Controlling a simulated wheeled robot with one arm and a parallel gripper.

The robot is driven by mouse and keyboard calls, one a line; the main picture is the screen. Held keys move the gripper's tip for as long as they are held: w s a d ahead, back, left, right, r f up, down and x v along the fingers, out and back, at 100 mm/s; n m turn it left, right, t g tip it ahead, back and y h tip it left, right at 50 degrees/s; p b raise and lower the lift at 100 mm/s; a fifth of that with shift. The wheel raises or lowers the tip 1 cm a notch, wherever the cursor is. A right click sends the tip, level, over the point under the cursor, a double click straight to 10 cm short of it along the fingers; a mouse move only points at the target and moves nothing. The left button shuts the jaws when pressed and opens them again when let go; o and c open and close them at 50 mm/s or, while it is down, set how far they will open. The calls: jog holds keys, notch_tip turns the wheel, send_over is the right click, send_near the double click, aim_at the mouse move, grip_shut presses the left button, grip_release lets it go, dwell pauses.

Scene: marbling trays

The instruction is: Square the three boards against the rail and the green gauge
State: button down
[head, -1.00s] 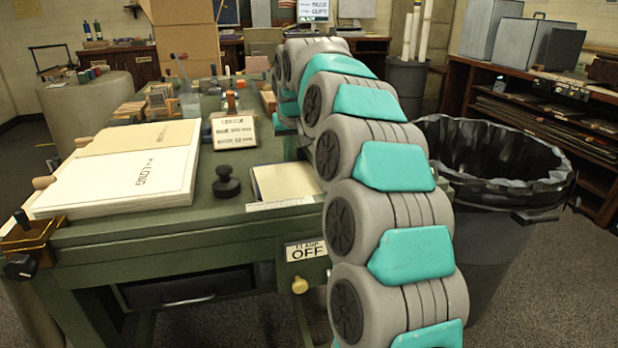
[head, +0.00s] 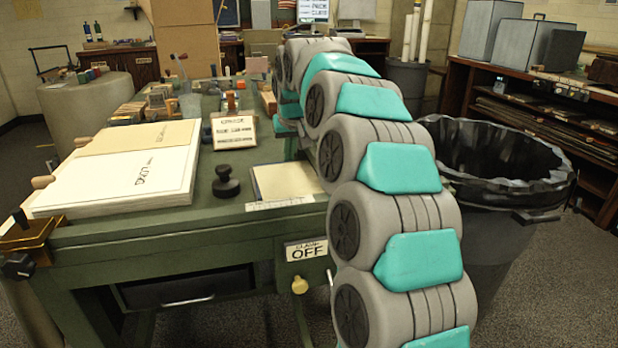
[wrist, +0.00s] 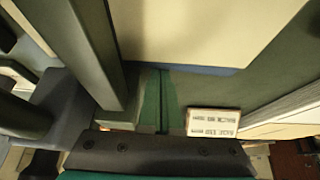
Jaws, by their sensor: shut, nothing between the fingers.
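In the wrist view my gripper (wrist: 163,100) shows as two green fingers shut together with a thin seam between them, nothing held. In the head view it is hidden behind my arm. A cream board (wrist: 200,30) fills the top of the wrist view, beyond the fingertips. In the head view a cream board (head: 287,180) lies near the bench's front right, partly behind my arm. I cannot pick out the rail or the green gauge for certain.
A black round-knobbed stamp (head: 226,182) stands between the stack and the cream board. A lettered card (head: 233,132) stands behind it. Bottles and small blocks crowd the bench's far end. A black-lined bin (head: 500,220) stands right of the bench (head: 180,235).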

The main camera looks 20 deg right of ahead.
jog(key=shift+s+b, duration=0.65)
jog(key=shift+s, duration=0.8)
dwell(0.4)
jog(key=shift+w+r+p, duration=0.25)
jog(key=shift+r+p, duration=0.3)
jog(key=shift+r, duration=0.7)
jog(key=shift+w+r+p, duration=0.25)
jog(key=shift+r+p, duration=0.3)
jog(key=shift+r, duration=0.7)
jog(key=shift+s, duration=0.15)
